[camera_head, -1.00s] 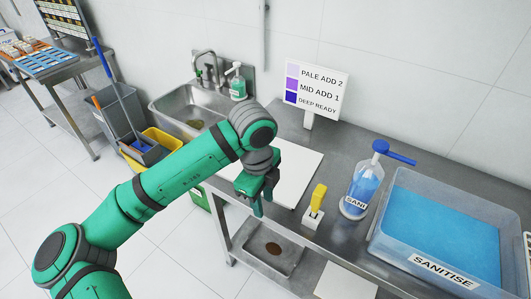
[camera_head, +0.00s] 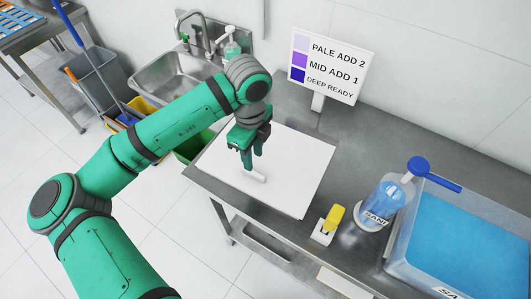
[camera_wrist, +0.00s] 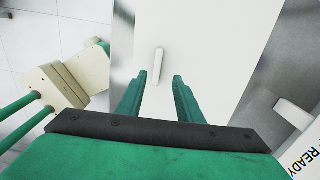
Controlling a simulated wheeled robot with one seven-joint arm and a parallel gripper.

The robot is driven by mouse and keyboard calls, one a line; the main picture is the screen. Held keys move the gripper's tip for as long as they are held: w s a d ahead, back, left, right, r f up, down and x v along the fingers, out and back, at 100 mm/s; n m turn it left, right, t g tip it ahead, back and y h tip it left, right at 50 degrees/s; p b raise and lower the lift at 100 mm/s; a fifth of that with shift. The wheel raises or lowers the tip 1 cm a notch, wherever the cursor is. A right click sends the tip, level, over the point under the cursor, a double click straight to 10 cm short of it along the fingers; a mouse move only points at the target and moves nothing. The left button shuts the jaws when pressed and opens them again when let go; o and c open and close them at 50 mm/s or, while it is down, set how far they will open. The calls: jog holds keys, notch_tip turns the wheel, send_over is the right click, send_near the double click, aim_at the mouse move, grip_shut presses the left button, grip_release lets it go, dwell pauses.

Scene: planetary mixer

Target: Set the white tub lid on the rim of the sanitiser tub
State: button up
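The white tub lid (camera_head: 300,178) lies flat on the steel bench, and its short white bar handle (camera_head: 254,175) stands out near its left side. In the wrist view the lid (camera_wrist: 205,45) fills the middle and the handle (camera_wrist: 158,66) shows just past the fingertips, between their lines. My gripper (camera_head: 249,164) points down over the lid close to the handle; its fingers (camera_wrist: 157,75) are apart with nothing between them. The sanitiser tub (camera_head: 398,252) stands at the right, holding blue liquid, with no lid on its rim. Its right and front parts are cut off by the frame.
A colour-chart sign (camera_head: 328,65) stands behind the lid. A sink (camera_head: 180,82) is at the back left.

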aim_at(254, 172)
notch_tip(254, 172, down, 2)
jog(key=shift+w+f, duration=0.15)
jog(key=shift+s+a+f, duration=0.1)
jog(key=shift+s+f, duration=0.15)
jog(key=shift+f, duration=1)
jog(key=shift+s+a+f, duration=0.1)
jog(key=shift+s+f, duration=0.1)
jog(key=shift+f, duration=1.05)
jog(key=shift+d, duration=0.1)
grip_shut()
